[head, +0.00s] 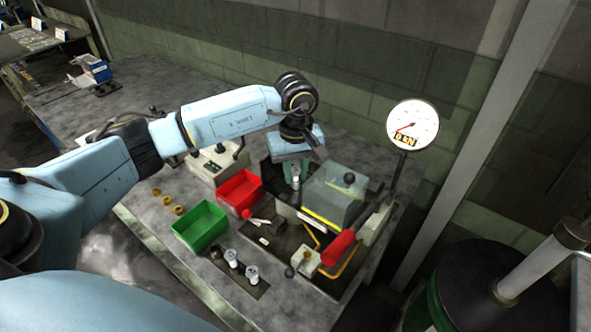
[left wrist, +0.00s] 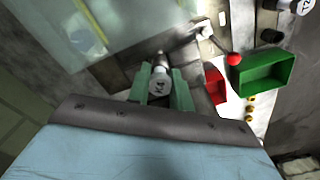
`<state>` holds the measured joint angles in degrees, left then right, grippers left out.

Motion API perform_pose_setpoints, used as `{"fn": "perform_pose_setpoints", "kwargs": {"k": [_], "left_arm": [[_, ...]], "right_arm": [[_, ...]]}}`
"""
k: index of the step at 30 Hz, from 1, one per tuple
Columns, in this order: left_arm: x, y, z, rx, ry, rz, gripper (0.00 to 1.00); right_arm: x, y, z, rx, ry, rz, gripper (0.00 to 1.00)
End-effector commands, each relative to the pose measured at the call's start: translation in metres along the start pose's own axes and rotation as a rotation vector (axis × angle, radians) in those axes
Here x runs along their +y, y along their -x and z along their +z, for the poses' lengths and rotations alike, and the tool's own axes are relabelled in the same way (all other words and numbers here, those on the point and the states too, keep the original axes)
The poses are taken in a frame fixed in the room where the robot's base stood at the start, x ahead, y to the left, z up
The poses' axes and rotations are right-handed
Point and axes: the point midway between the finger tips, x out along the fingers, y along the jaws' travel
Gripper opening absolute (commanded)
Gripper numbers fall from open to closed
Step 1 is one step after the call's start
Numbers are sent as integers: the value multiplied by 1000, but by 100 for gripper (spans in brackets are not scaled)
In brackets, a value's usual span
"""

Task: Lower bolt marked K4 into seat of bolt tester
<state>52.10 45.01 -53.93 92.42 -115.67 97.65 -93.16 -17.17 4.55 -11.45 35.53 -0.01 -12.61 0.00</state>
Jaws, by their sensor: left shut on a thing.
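My left gripper (head: 296,172) points down at the back left of the bolt tester (head: 330,213). Its green fingers also show in the left wrist view (left wrist: 162,98), shut on a pale bolt (left wrist: 160,84) whose head is marked K4. The bolt's lower end shows below the fingers in the head view (head: 296,184). The seat is hidden or too small to make out, so I cannot tell whether the bolt touches it. The tester has a clear cover, a red handle (head: 338,248) and a dial gauge (head: 413,124) reading about 0 kN. My right gripper is not in view.
A red bin (head: 239,189) and a green bin (head: 200,226) stand left of the tester. Other bolts (head: 231,258) stand in a dark rack at the bench front. Several brass rings (head: 168,200) lie left of the bins. A red-knobbed lever (head: 247,214) lies close by.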

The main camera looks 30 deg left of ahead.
Motion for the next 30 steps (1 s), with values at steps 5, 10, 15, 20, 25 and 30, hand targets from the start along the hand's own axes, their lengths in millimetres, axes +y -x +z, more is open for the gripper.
{"fn": "perform_pose_setpoints", "kwargs": {"k": [5,10,15,20,25,30], "left_arm": [[0,-5,0,0,1,1,0],[0,-10,0,1,0,1,0],[0,-14,0,1,0,0,0],[0,-16,0,0,0,0,0],[0,-15,0,0,0,0,0],[0,-15,0,0,0,0,38]], "right_arm": [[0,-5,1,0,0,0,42],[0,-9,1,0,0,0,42],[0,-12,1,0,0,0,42],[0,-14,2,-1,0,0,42],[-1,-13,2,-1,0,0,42],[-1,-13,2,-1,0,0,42]]}}
